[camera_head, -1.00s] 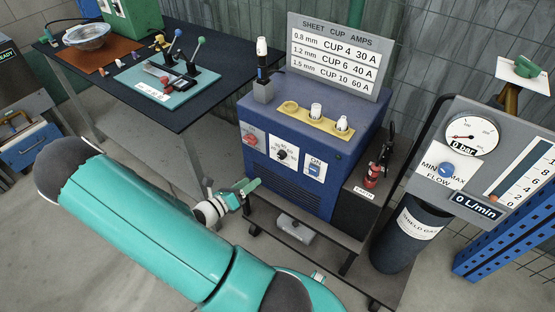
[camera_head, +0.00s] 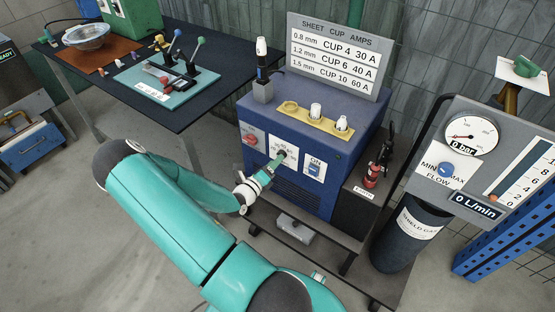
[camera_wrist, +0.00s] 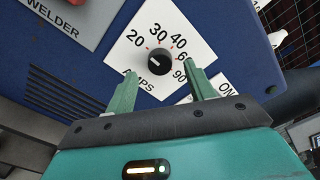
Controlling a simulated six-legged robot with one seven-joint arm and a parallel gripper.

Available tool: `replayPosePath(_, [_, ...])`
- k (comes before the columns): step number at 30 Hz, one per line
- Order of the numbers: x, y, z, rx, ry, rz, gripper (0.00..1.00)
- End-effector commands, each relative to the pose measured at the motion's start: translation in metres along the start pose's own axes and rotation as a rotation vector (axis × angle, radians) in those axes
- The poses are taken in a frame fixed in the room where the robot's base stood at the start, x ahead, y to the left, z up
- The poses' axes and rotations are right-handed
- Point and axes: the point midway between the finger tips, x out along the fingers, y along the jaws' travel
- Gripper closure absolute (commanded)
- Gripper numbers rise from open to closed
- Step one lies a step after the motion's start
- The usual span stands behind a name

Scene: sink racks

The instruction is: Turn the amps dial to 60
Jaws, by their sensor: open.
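The amps dial (camera_wrist: 159,61) is a black knob with a white pointer mark on a white plate (camera_wrist: 146,32) printed 20, 30, 40, 60 and 90. In the wrist view its mark points toward the upper left, near the 20 side. My gripper (camera_wrist: 158,82) is open, with its two green fingers below and to either side of the knob, not closed on it. In the head view my gripper (camera_head: 276,162) is at the front of the blue welder (camera_head: 310,120) and partly covers the dial and its plate.
The ON switch (camera_head: 315,168) is just right of the dial plate, and a red knob (camera_head: 250,139) is to its left. The cup and amps chart (camera_head: 334,60) stands behind the welder and pairs CUP 10 with 60 A. A gas flow panel (camera_head: 440,150) stands at the right.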

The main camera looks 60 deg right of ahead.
Motion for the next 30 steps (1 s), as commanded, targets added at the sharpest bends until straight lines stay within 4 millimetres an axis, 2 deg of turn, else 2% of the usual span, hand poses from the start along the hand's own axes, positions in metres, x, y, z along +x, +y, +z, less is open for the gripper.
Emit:
replayPosePath(3, [0.017,0.000,0.000,0.000,0.001,-0.002,0.46])
replayPosePath(6, [0.025,0.000,0.000,0.000,0.001,-0.001,0.46])
replayPosePath(15, [0.028,0.000,0.000,0.000,0.000,0.000,0.46])
replayPosePath(16, [0.028,0.000,0.000,0.000,0.000,0.000,0.48])
replayPosePath(21, [0.028,0.000,0.000,0.000,0.000,0.000,0.81])
replayPosePath(23, [0.028,0.000,0.000,0.000,0.000,0.000,0.91])
replayPosePath(30, [0.028,0.000,0.000,0.013,0.000,0.000,0.91])
